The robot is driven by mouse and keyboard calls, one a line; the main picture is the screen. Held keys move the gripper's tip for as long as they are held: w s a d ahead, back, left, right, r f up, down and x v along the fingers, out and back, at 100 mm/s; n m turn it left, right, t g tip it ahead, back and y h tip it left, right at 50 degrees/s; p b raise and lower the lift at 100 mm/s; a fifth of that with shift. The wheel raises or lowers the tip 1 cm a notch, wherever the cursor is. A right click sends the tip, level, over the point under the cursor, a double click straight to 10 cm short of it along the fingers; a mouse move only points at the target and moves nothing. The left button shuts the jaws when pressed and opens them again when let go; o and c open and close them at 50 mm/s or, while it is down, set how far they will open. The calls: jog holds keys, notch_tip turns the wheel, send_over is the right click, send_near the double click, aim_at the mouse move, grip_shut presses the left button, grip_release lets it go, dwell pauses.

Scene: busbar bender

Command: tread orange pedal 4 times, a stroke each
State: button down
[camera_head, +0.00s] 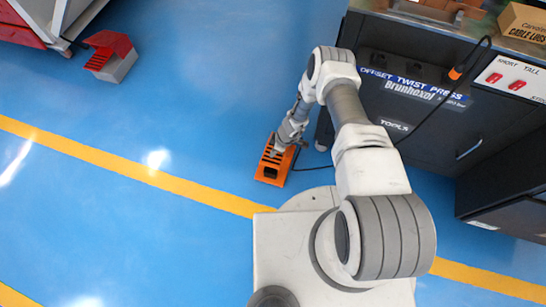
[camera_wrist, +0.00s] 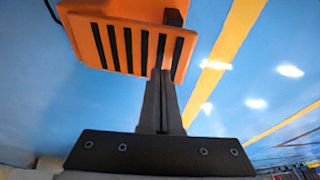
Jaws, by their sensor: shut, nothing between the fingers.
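The orange pedal (camera_head: 270,173) lies on the blue floor below the press, with black slots across its top. In the wrist view the orange pedal (camera_wrist: 98,45) fills the upper middle, with dark ribs on its plate. My gripper (camera_wrist: 161,75) is shut and empty, its fingertips at the lower edge of the ribbed plate. I cannot tell whether the tips touch the plate or how far it is pressed. In the head view my gripper (camera_head: 279,150) is over the pedal's upper part and partly hides it.
The dark press cabinet (camera_head: 400,110), labelled "Offset Twist Press", stands right of the pedal; a black cable runs toward it. A red and grey pedal-like box (camera_head: 112,62) sits on the floor at upper left. A yellow line (camera_head: 140,168) crosses the floor. The floor left of the pedal is clear.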

jog(key=shift+s+a+f, duration=0.1)
jog(key=shift+s+f, duration=0.05)
jog(key=shift+f, duration=0.8)
